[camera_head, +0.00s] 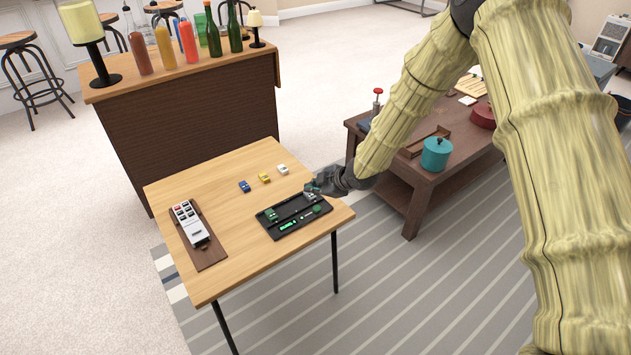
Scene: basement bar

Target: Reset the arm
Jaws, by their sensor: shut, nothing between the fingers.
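My gripper (318,187) is at the right edge of the light wooden table (215,264), low over the back right end of a black tray (277,233). It is small and dark in this view, and its fingers are shut with nothing held. The bamboo-coloured arm links are mine and reach in from the upper right. A small grey item (309,196) lies in the tray right by the fingertips; I cannot tell whether they touch. A green item (271,214) and other small green pieces also lie in the tray.
Small blue (244,186), yellow (264,178) and white (282,169) blocks stand behind the tray. A white device (190,223) lies on a brown board at left. A bar counter (190,120) with bottles stands behind. A dark coffee table (425,185) holds a teal pot (436,153).

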